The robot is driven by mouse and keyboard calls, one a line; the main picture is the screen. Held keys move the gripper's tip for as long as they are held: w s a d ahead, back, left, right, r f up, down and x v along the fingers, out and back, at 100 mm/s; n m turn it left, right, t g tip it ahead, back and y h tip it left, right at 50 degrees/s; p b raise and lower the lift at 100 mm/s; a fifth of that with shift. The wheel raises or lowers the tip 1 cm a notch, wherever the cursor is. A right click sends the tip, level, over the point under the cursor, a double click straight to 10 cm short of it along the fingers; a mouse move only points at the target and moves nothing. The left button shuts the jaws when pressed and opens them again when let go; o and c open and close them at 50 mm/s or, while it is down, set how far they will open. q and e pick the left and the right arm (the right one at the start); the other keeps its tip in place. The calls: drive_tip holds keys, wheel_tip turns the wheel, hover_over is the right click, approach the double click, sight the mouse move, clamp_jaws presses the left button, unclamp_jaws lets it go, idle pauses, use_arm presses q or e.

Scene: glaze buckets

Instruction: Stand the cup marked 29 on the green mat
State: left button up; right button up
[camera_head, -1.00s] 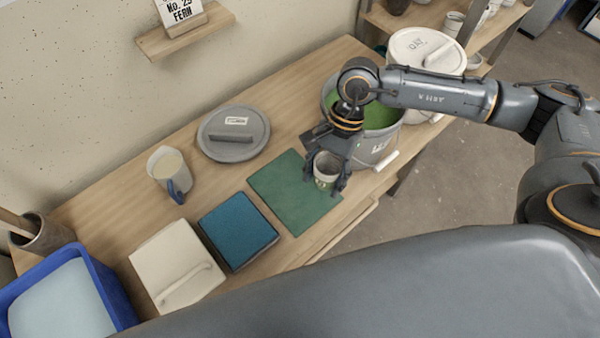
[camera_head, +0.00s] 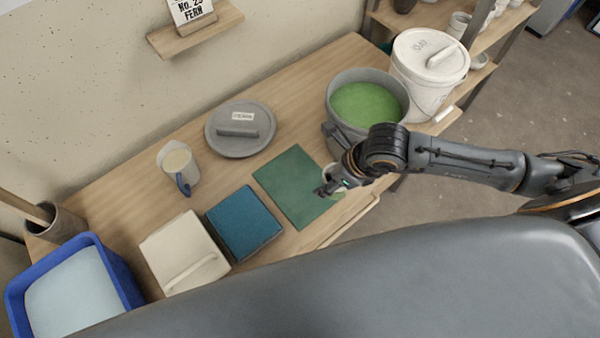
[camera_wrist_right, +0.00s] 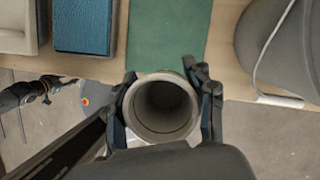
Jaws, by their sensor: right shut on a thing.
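My right gripper (camera_head: 326,188) is shut on a pale grey cup. In the right wrist view the cup (camera_wrist_right: 160,108) sits upright between both fingers, its open mouth facing the camera and its inside dark. In the head view the gripper and wrist hide most of the cup, and I cannot read its mark. The green mat (camera_head: 284,182) lies flat on the bench. The cup is over or beside its right end; I cannot tell whether its base touches. The mat (camera_wrist_right: 168,30) also shows beyond the cup in the wrist view. My left gripper is not in view.
A bucket of green glaze (camera_head: 338,122) stands right of the mat, close to my right arm, with a white lidded bucket (camera_head: 405,85) behind. A blue block (camera_head: 242,225) lies left of the mat. A jug (camera_head: 180,170) and grey lid (camera_head: 240,148) stand farther back.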

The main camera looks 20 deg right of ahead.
drive_tip(key=w+a+f+b, duration=0.1)
drive_tip(key=w+f+b, duration=0.1)
drive_tip(key=w, duration=0.1)
drive_tip(key=w+f+b, duration=0.2)
drive_tip(key=w+f, duration=0.1)
drive_tip(key=w+a+f+b, duration=0.1)
drive_tip(key=w+f+b, duration=0.1)
drive_tip(key=w+f, duration=0.1)
drive_tip(key=shift+w+a, duration=0.35)
drive_tip(key=shift+w, duration=0.2)
drive_tip(key=f+b, duration=0.1)
drive_tip(key=f, duration=0.1)
drive_tip(key=f+b, duration=0.1)
drive_tip(key=f, duration=0.1)
drive_tip(key=shift+w+a+b, duration=0.1)
drive_tip(key=shift+w+b, duration=0.2)
drive_tip(key=shift+w, duration=0.05)
drive_tip(key=shift+r, duration=0.15)
drive_tip(key=o, duration=0.8)
drive_tip(key=shift+s+f, duration=0.1)
drive_tip(key=shift+f, duration=0.1)
drive_tip(key=o, duration=0.5)
drive_tip(key=shift+r, duration=0.1)
